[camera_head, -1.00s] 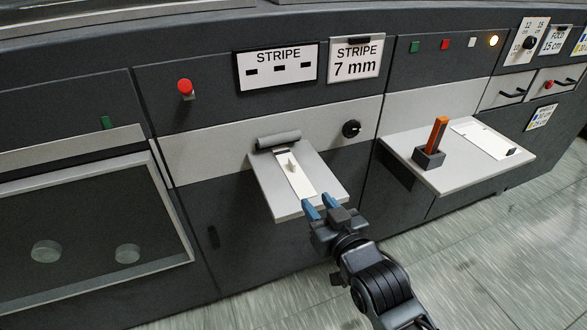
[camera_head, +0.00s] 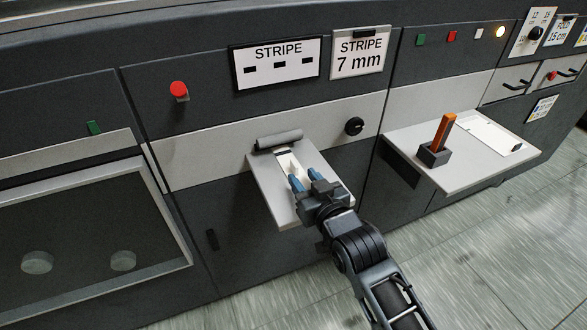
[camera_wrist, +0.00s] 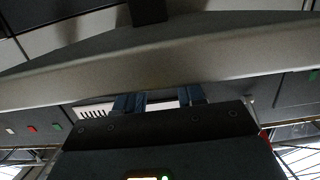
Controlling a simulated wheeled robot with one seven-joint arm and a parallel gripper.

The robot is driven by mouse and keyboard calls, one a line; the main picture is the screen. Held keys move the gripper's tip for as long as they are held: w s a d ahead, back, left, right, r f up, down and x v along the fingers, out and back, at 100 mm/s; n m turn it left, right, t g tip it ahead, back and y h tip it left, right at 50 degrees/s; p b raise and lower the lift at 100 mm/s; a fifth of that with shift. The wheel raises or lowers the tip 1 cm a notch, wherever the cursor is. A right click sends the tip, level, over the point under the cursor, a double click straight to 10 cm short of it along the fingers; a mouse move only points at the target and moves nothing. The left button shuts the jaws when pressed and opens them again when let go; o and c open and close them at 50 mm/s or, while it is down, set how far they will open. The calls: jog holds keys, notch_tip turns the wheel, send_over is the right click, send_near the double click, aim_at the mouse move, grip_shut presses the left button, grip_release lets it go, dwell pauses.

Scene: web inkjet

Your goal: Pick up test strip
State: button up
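The test strip (camera_head: 286,163) is a narrow white strip lying on a pale grey shelf (camera_head: 267,189), its far end near a dark grey roller (camera_head: 279,140). My gripper (camera_head: 306,179) is over the near part of the strip, its blue fingers apart and pointing toward the roller. The gripper hides the strip's near end. In the wrist view the two blue fingers (camera_wrist: 159,102) stand apart with a pale patch behind them; I cannot tell whether that is the strip. Nothing visible is gripped.
A black knob (camera_head: 354,126) sits right of the roller. A right-hand shelf (camera_head: 425,178) carries an orange lever (camera_head: 445,131) and a white sheet (camera_head: 487,136). A red button (camera_head: 178,89) is on the upper left panel. Floor is clear at lower right.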

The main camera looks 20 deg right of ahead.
aim_at(297, 169)
jog(key=w, duration=0.5)
jog(key=shift+f+p, duration=0.4)
grip_shut()
